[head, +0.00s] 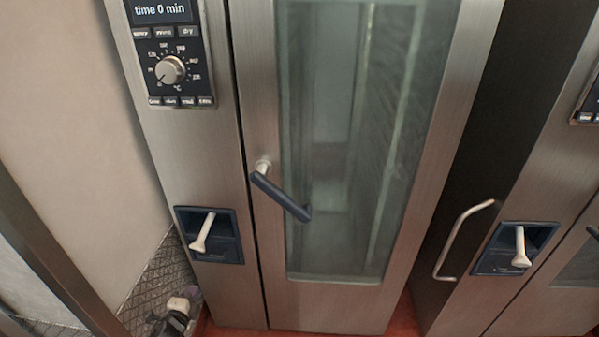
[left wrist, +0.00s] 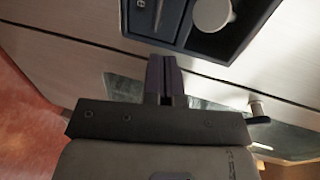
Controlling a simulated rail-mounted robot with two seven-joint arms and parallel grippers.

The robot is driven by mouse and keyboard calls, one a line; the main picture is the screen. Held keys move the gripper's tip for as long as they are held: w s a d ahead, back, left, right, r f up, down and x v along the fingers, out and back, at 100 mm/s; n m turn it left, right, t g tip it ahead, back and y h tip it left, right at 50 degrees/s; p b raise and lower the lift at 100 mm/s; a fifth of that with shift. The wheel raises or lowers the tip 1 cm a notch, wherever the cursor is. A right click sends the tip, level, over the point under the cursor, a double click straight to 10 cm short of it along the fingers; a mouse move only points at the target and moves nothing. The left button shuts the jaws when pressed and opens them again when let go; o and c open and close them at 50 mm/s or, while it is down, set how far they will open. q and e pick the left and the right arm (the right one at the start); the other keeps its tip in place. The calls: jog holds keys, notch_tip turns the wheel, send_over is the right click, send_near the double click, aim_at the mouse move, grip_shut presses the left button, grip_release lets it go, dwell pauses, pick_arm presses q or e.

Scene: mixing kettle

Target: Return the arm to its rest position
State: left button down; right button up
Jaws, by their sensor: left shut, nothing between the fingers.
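My left gripper (left wrist: 164,78) shows in the left wrist view with its two dark fingers together and nothing between them. In the head view, part of my left arm, with a dark and white end (head: 178,308), shows low at the left, beside the tall steel oven (head: 335,305). The wrist view has the oven's front beyond the fingers, with a dark blue recess and a pale lever (left wrist: 212,12) near the top. I cannot tell how far the fingers are from the panel. My right gripper is not in view.
The oven door with its dark blue handle (head: 282,196) looks shut. A control panel with a knob (head: 170,70) reads "time 0 min". A blue recess with a pale lever (head: 203,233) is below it. A second steel unit (head: 560,290) stands at right. A reddish floor shows below.

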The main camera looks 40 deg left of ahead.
pick_arm(q)
jog(key=s+a+f+n+g+y, duration=0.1)
jog(key=s+a+f+n+g, duration=0.1)
jog(key=s+f+n+g, duration=0.3)
jog(key=s+d+r+n+g+h+p, duration=0.15)
jog(key=d+r, duration=0.25)
jog(key=d, duration=0.5)
jog(key=s+d+r+n+g+h+p, duration=0.1)
jog(key=s+d+r+n+h, duration=0.2)
jog(key=d, duration=0.7)
jog(key=d+r+n+g+h+p, duration=0.1)
jog(key=d+r+n+h, duration=0.1)
jog(key=d+r, duration=0.5)
jog(key=s+d+r+m+g+h+p, duration=0.1)
jog(key=s+d+r+p, duration=0.15)
jog(key=s+d, duration=0.3)
jog(key=s+d+r+m+g+h+p, duration=0.1)
jog(key=s+d+h+p, duration=0.1)
jog(key=s+d+p, duration=0.4)
notch_tip(320, 180, up, 37)
jog(key=w+p, duration=0.2)
jog(key=p, duration=3.2)
jog(key=shift+w+d+t, duration=0.2)
jog(key=shift+d+t, duration=0.15)
jog(key=shift+d, duration=0.05)
